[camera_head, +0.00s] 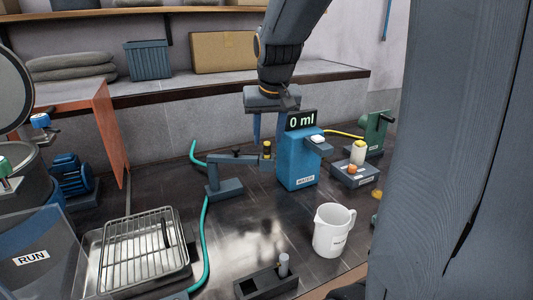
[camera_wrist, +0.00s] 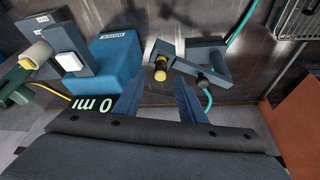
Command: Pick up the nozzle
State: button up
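A small black piece with a yellow end, likely the nozzle (camera_wrist: 160,68), sits at the end of a grey stand's arm (camera_wrist: 205,60). It also shows in the head view (camera_head: 267,149). A teal hose (camera_wrist: 208,97) meets a dark fitting beside the stand; how it joins the yellow-ended piece cannot be told. My gripper (camera_wrist: 160,92) is open and empty, its two blue fingers apart. In the head view, my gripper (camera_head: 268,128) points down just above the yellow-ended piece. In the wrist view that piece lies ahead of the gap between the fingers, apart from both.
A blue water dispenser (camera_head: 297,165) with a "0 ml" display (camera_head: 301,120) stands close to the right of my gripper. A white jug (camera_head: 331,230), a wire-rack tray (camera_head: 142,250) and a grey holder (camera_head: 262,284) stand nearer. Bench between is mostly clear.

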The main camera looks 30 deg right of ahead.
aim_at(267, 142)
jog(key=shift+p+x, duration=0.45)
jog(key=shift+x, duration=1.55)
jog(key=shift+s, duration=0.1)
grip_shut()
